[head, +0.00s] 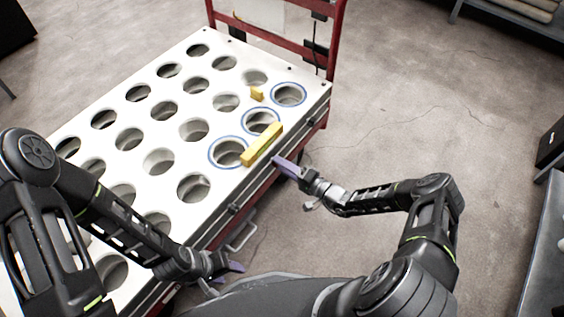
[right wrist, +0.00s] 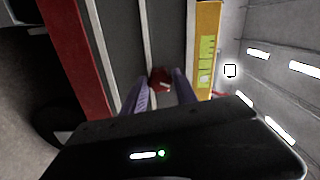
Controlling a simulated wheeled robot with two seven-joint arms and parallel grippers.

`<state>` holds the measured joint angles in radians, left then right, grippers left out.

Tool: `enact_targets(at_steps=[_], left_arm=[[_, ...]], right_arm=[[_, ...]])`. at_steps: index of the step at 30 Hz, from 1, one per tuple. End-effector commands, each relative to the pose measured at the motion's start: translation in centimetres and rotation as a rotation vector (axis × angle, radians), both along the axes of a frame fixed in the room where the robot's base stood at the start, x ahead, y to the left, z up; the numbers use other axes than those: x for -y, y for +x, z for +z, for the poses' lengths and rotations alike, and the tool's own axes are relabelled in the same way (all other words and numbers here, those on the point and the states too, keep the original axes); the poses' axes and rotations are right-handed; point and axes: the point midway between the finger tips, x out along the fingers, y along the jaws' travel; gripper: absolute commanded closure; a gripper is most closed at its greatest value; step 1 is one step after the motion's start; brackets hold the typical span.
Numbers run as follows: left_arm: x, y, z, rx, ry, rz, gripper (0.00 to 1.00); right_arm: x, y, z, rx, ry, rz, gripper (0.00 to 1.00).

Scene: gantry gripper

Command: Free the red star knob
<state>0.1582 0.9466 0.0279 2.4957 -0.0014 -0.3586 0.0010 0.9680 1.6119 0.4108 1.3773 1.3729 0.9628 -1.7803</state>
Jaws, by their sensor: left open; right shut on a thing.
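The red star knob (right wrist: 159,78) shows in the right wrist view between the two purple fingers of my right gripper (right wrist: 160,92). The fingers are shut on it, against the grey side of the white-topped cart. In the head view my right gripper (head: 286,166) is at the cart's right side edge, beside the yellow bar (head: 262,145), and the knob is hidden there. My left gripper (head: 224,274) is open and empty near the cart's front side, low in the head view.
The white cart top (head: 217,122) has rows of round holes, several ringed in blue. A small yellow block (head: 257,94) stands behind the bar. A red frame (head: 270,35) rises at the cart's far end. Grey shelving (head: 545,250) stands at the right. The floor between is clear.

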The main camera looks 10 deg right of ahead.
Motion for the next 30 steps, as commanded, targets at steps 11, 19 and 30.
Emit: enact_targets(at_steps=[11, 19, 30], left_arm=[[0.0, 0.0, 1.9, 0.001, 0.000, -0.001, 0.50], [0.0, 0.0, 2.3, 0.002, 0.000, -0.002, 0.50], [0.0, 0.0, 2.4, 0.001, 0.000, -0.001, 0.50]], right_arm=[[0.0, -0.1, 0.0, 0.195, -0.241, 0.000, 1.00], [0.0, -0.1, -0.1, 0.269, -0.330, 0.000, 1.00], [0.0, -0.1, -0.2, 0.287, -0.351, 0.001, 1.00]])
